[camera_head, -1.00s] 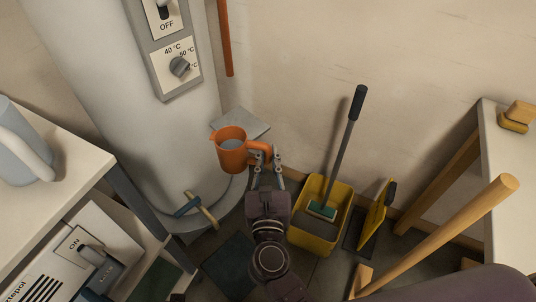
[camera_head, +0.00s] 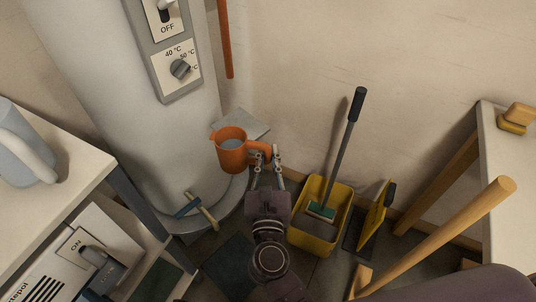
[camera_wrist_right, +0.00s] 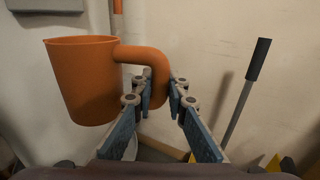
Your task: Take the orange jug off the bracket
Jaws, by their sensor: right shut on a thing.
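The orange jug (camera_head: 231,153) is upright in front of the white tank, with its handle to the right. The grey bracket plate (camera_head: 246,123) shows just behind and above it in the head view; I cannot tell whether the jug's base touches it. My right gripper (camera_head: 267,160) is shut on the jug's handle. In the right wrist view the jug (camera_wrist_right: 84,82) stands at the left, and the fingers of the right gripper (camera_wrist_right: 158,92) are either side of its handle. My left gripper is not in view.
A yellow bucket (camera_head: 314,246) with a dark-handled brush stands on the floor to the right. A wooden handle (camera_head: 450,228) slants at the lower right. A blue-grey jug (camera_head: 22,150) stands on the left table. A valve lever (camera_head: 203,212) is below the orange jug.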

